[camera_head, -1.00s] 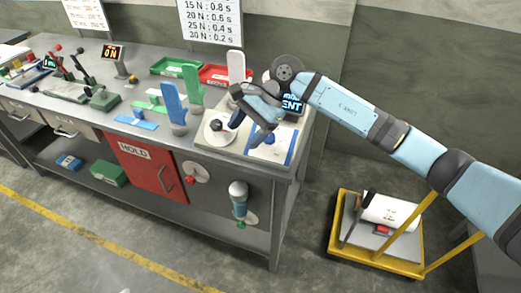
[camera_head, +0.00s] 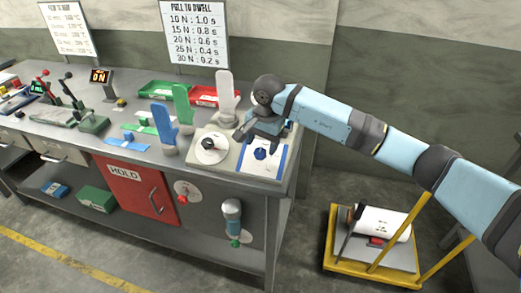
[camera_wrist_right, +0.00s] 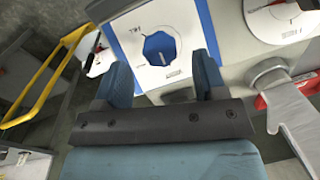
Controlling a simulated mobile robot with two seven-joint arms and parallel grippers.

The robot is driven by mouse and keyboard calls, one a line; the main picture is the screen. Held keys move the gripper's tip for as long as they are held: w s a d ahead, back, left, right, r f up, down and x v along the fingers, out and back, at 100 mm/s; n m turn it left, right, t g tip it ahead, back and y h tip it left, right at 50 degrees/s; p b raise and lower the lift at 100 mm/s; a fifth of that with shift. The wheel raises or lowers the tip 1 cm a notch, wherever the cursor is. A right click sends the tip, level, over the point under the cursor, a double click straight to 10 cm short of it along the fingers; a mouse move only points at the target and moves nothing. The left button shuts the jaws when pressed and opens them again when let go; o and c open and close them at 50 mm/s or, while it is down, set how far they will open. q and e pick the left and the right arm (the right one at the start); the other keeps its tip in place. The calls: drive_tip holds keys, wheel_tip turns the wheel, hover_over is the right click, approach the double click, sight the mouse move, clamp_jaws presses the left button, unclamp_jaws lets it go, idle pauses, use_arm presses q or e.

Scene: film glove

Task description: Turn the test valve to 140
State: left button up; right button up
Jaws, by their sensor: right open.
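A blue knob (camera_head: 260,153) sits on a white plate with blue side stripes (camera_head: 246,159) at the bench's right end. In the right wrist view the knob (camera_wrist_right: 160,48) looks like a blue octagon. Left of the plate is a round white dial (camera_head: 210,157) with a dark knob; it shows partly in the wrist view (camera_wrist_right: 290,18). I cannot read which control is marked as the test valve, nor any setting. My right gripper (camera_head: 246,133) is open and empty, above and behind the blue knob, apart from it. My left gripper is not in view.
Upright glove shapes, blue (camera_head: 165,128), green (camera_head: 184,108) and white (camera_head: 226,92), stand left of and behind the dial. Red (camera_head: 204,96) and green (camera_head: 162,90) trays lie behind. A yellow cart (camera_head: 338,262) stands on the floor at right.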

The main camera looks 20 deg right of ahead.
sight(261, 151)
drive_tip(key=shift+w+a+f, duration=0.1)
drive_tip(key=shift+a+f, duration=0.05)
drive_tip(key=shift+f, duration=1.65)
drive_tip(key=c, duration=0.9)
